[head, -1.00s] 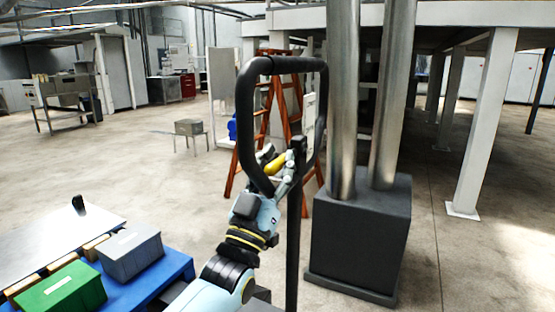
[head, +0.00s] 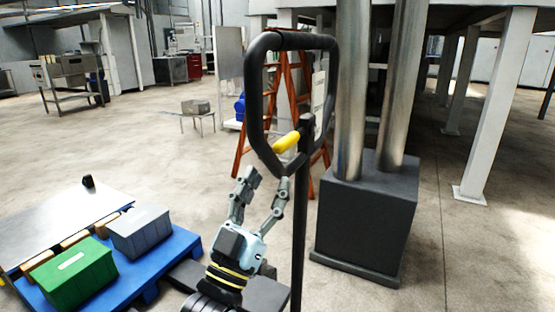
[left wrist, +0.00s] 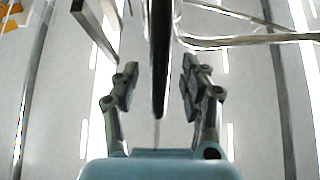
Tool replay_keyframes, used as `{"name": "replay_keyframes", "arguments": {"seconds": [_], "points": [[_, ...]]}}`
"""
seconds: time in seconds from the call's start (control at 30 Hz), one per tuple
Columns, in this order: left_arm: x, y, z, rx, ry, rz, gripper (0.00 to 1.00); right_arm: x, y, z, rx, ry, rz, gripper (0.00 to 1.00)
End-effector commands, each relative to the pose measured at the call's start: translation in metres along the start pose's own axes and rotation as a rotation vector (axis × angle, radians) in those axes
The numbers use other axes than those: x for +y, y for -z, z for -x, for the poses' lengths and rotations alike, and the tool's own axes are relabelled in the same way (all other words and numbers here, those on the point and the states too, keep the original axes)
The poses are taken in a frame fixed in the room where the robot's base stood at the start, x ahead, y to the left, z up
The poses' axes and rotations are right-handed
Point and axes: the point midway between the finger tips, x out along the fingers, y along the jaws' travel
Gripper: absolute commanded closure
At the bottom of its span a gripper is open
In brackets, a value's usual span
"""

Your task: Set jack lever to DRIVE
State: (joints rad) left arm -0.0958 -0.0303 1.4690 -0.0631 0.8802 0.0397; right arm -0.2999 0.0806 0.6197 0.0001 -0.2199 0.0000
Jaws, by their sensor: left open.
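The yellow jack lever (head: 286,142) sits low in the black loop handle (head: 252,100), at the top of a black post (head: 300,230). Its free end points to the lower left in the head view. My left gripper (head: 264,184) is just below the lever and the loop's bottom, fingers spread and empty, apart from the lever. In the left wrist view, the open fingers (left wrist: 157,85) stand on either side of a dark bar (left wrist: 160,50); I cannot tell how far beyond them it lies. The yellow lever cannot be made out there. My right gripper is not in view.
A blue pallet (head: 180,250) with a green box (head: 68,275) and a grey box (head: 140,232) stands at lower left. A dark block (head: 365,225) with two metal columns stands right of the post. An orange ladder (head: 243,150) is behind.

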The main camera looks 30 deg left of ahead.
Motion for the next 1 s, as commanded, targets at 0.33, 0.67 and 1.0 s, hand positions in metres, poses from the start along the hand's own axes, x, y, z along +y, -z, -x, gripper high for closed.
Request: {"name": "replay_keyframes", "arguments": {"seconds": [0.33, 0.67, 1.0], "points": [[0.000, 0.000, 0.026, 0.000, 0.000, 0.000, 0.56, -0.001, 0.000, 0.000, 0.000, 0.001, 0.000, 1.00], [-0.002, -0.028, 0.046, -0.101, -0.001, -0.002, 0.78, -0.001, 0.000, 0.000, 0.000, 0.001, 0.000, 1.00], [-0.027, -0.193, 0.283, -0.942, 0.004, -0.034, 1.00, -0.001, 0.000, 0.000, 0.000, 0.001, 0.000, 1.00]]}}
